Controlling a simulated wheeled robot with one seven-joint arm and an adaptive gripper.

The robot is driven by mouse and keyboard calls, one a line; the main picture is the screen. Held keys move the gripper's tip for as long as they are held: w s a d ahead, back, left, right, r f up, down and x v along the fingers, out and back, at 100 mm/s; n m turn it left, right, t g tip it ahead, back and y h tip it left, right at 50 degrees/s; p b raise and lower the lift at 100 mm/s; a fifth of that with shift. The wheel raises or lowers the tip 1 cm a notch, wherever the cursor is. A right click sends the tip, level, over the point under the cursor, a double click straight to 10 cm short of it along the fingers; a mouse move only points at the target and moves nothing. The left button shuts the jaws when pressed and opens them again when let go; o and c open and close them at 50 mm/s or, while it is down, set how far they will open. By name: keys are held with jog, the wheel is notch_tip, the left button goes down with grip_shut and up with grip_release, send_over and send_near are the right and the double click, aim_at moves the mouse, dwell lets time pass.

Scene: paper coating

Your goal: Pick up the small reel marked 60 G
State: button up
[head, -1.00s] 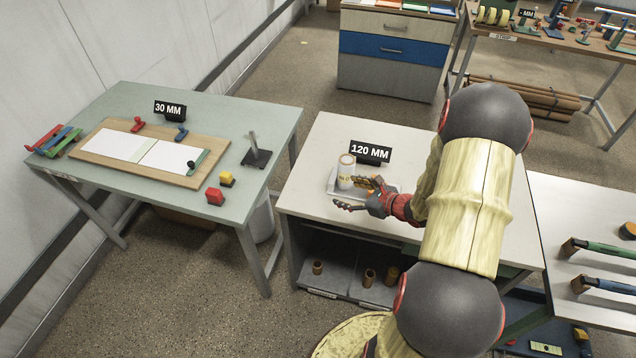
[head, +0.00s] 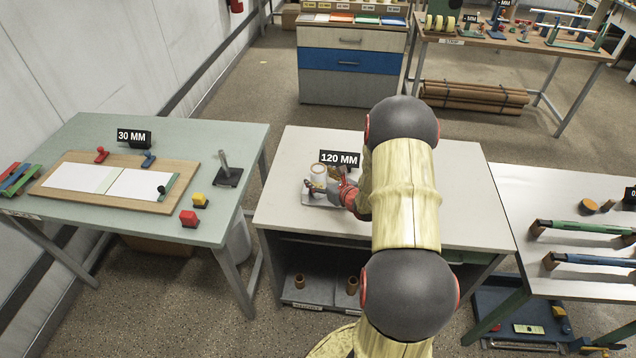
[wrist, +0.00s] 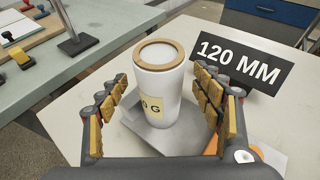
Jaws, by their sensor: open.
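A white reel (wrist: 158,85) with a brown rim stands upright on a grey plate (wrist: 185,133) on the white table. Its yellow label (wrist: 152,108) shows "0 G"; the rest of the label is hidden by my gripper's left finger or turned away. The reel also shows in the head view (head: 318,177). My gripper (wrist: 160,108) is open, with one finger on each side of the reel. The fingers look apart from it; I cannot tell whether either touches.
A black "120 MM" sign (wrist: 240,62) stands close behind my right finger. A green table (head: 100,133) with a wooden board (head: 60,205) is at the left. Brown cores (head: 299,281) sit on the shelf below. The white table's front left is clear.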

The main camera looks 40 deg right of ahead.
jog(key=shift+x, duration=1.1)
jog(key=shift+c, duration=0.3)
jog(key=c, duration=1.3)
jog(key=shift+c, duration=0.2)
jog(key=shift+r, duration=0.1)
